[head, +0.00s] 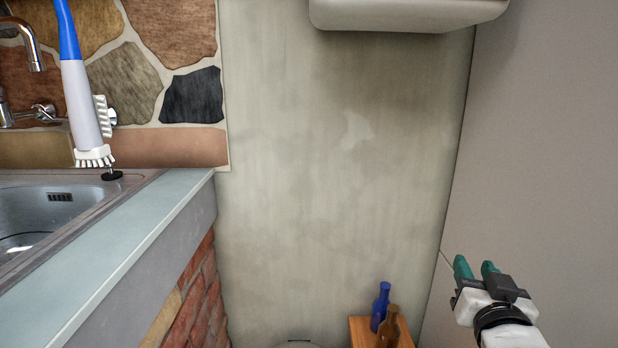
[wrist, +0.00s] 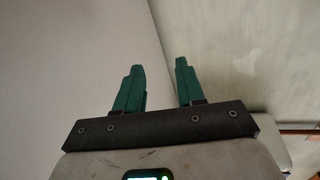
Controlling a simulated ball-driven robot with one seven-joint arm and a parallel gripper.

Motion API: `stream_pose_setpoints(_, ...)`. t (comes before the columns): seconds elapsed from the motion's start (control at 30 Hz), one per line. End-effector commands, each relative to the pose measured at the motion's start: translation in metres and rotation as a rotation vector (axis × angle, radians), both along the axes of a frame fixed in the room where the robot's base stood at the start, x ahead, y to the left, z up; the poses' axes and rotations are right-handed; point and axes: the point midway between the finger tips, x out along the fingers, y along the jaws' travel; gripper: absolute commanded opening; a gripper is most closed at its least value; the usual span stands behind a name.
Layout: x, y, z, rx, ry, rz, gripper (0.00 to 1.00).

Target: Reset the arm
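My gripper (head: 476,266) is at the lower right of the head view, in front of the plain wall on the right. In the wrist view its two green fingers (wrist: 158,80) stand apart with nothing between them. They point at the corner where two walls meet. The gripper touches nothing that I can see.
A small wooden table (head: 405,336) with a blue bottle (head: 380,308) and a brown bottle (head: 389,328) stands left of my gripper. A counter (head: 110,245) with a sink (head: 40,215) and a blue-handled brush (head: 84,100) is at left. A white fixture (head: 405,12) hangs above.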

Motion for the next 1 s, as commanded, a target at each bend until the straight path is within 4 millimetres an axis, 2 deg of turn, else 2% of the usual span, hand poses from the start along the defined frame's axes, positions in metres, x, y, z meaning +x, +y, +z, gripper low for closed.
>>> stream_pose_setpoints(0.03,-0.012,-0.007,-0.035,-0.001,0.097,-0.005,0.39)
stream_pose_setpoints(0.2,-0.064,-0.021,-0.14,0.005,0.421,-0.001,0.39)
stream_pose_setpoints(0.27,-0.088,-0.023,-0.174,0.009,0.537,0.008,0.39)
stream_pose_setpoints(0.4,-0.154,-0.025,-0.245,0.023,0.803,0.042,0.39)
stream_pose_setpoints(0.5,-0.205,-0.022,-0.284,0.038,0.98,0.078,0.39)
stream_pose_setpoints(0.6,-0.251,-0.018,-0.311,0.055,1.128,0.116,0.39)
stream_pose_setpoints(0.7,-0.292,-0.012,-0.33,0.071,1.252,0.155,0.39)
stream_pose_setpoints(0.9,-0.369,0.0,-0.353,0.111,1.469,0.239,0.39)
stream_pose_setpoints(1.0,-0.363,0.0,-0.325,0.106,1.458,0.239,0.39)
